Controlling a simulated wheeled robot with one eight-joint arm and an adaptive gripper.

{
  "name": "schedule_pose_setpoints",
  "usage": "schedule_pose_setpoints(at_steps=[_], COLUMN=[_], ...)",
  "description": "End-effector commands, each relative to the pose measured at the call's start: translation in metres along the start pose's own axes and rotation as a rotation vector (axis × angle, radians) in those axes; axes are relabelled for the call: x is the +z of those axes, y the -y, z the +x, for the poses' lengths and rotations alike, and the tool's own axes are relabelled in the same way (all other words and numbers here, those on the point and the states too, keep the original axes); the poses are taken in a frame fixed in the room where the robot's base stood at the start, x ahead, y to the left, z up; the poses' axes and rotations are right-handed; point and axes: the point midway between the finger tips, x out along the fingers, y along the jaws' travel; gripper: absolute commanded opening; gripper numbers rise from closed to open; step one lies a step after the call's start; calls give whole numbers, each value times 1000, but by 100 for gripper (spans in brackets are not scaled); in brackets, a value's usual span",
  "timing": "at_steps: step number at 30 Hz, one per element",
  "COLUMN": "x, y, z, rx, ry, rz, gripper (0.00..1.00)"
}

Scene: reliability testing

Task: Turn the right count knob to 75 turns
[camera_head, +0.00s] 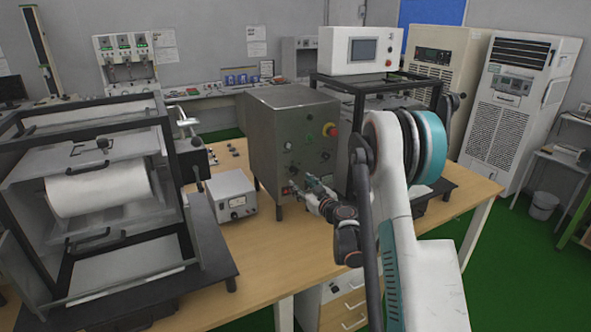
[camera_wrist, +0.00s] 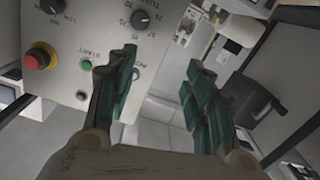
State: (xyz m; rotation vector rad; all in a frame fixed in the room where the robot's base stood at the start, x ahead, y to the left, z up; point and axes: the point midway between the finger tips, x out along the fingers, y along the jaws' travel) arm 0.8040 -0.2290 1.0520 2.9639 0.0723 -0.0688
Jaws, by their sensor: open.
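The grey metal box (camera_head: 270,125) stands on the wooden table, and its panel faces my arm. In the wrist view, a black round knob (camera_wrist: 140,19) sits at the top, with numbers around it and a label that seems to read TURNS. Its pointer setting is too small to tell. A second black knob (camera_wrist: 52,5) is partly cut off at the upper left. My gripper (camera_wrist: 160,62) is open and empty, its teal-padded fingers apart. The turns knob lies beyond the fingertips, not between them. In the head view my gripper (camera_head: 313,187) is low in front of the panel.
A red stop button with yellow ring (camera_wrist: 38,57) and a green start button (camera_wrist: 87,64) are on the panel. A small meter box (camera_head: 231,196) stands left of the metal box. A black frame machine (camera_head: 375,80) stands behind my arm.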

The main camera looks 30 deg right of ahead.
Motion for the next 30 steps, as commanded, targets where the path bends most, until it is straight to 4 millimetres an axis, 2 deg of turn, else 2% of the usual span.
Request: schedule_pose_setpoints(at_steps=[3,11,14,30], x=[19,34,34,30], y=[-20,-31,-32,-38], z=[-1,4,16,114], rx=[42,72,71,70], ry=[-23,-38,-38,-37], rz=[-10,-20,-20,-19], gripper=[47,47,47,47])
